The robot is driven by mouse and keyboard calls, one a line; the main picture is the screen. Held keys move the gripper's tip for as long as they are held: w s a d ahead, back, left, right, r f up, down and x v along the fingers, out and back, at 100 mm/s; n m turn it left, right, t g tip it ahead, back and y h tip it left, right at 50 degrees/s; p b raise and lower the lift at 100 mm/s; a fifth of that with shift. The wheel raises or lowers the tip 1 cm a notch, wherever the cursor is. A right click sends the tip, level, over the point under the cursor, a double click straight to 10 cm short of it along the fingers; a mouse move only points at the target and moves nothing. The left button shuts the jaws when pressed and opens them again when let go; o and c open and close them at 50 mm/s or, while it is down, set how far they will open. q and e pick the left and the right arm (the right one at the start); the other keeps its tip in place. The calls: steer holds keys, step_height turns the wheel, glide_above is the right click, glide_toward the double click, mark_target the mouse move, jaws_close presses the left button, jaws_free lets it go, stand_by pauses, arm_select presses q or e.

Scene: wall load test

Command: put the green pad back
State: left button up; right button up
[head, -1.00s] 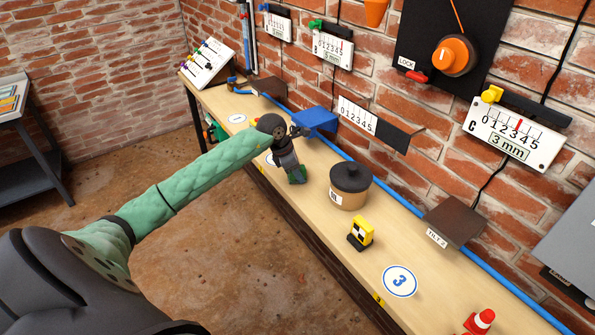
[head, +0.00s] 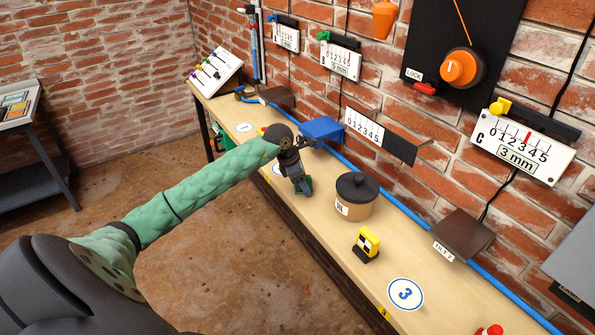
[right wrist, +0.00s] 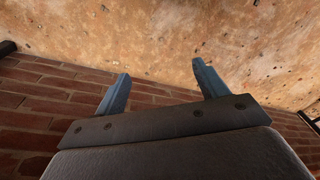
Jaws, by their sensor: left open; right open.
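A small green piece (head: 307,183), which looks like the green pad, shows at the fingertips of my left gripper (head: 301,187), low over the wooden bench. The gripper hides most of it, so I cannot tell whether the fingers touch it. My left gripper is open and points down, left of the round tan pot with a dark lid (head: 355,197). My right gripper (right wrist: 160,68) is open and empty in the right wrist view, with brown floor and brick beyond its fingers. The right gripper is not in the head view.
The bench (head: 330,232) runs along a brick wall. A yellow checkered block (head: 367,243) stands near a disc marked 3 (head: 405,294). A blue bracket (head: 322,129) is close behind the left gripper. A brown tilted plate (head: 463,235) and a red object (head: 490,330) are farther right.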

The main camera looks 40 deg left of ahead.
arm_select(q)
steer(key=shift+r, duration=0.15)
steer(key=shift+s+a+r, duration=0.1)
steer(key=shift+a+r, duration=0.1)
steer(key=shift+r, duration=0.05)
steer(key=shift+b+v, duration=0.5)
steer(key=shift+v, duration=0.35)
steer(key=b+v, duration=0.2)
steer(key=v, duration=0.7)
steer(key=shift+r, duration=0.25)
arm_select(e)
step_height(320, 180, up, 14)
steer(key=shift+w+a+f, duration=0.2)
steer(key=shift+w+a, duration=0.2)
steer(key=shift+w, duration=0.05)
arm_select(q)
steer(key=shift+s, duration=0.15)
arm_select(e)
steer(key=shift+s, duration=0.1)
